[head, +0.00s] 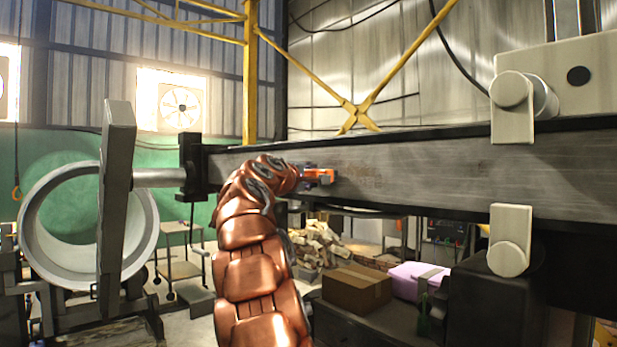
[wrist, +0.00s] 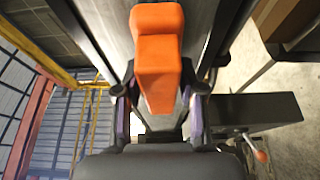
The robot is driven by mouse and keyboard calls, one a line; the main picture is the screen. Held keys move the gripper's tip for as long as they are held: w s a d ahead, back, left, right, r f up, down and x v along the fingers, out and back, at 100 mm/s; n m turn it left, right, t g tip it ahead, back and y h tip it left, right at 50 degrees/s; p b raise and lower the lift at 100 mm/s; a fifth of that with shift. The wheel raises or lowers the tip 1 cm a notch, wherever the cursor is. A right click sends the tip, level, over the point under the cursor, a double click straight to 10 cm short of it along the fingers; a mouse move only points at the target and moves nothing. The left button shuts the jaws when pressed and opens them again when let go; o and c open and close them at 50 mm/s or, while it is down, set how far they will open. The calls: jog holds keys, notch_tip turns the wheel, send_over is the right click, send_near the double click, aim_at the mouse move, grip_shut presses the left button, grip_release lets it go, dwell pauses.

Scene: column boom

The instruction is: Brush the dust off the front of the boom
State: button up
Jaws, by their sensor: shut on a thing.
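The boom (head: 430,172) is a long grey beam running level across the head view, with its front face toward me. A faint brownish patch (head: 362,178), perhaps dust, shows on that face just right of my gripper. My gripper (head: 300,176) is at the boom's front face, left of the middle of its visible length. In the wrist view my gripper (wrist: 160,100) is shut on an orange block-like thing, the brush (wrist: 158,45). The brush also shows in the head view (head: 320,175). Its bristles are hidden, so I cannot tell whether they touch the boom.
A pale bracket with a roller (head: 512,110) stands on the boom at right, and another (head: 510,240) sits below. A large grey ring (head: 40,215) is at left. A cardboard box (head: 357,290) and a lilac case (head: 418,280) lie below the boom.

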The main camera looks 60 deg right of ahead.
jog(key=shift+s+d, duration=0.15)
jog(key=shift+d, duration=0.4)
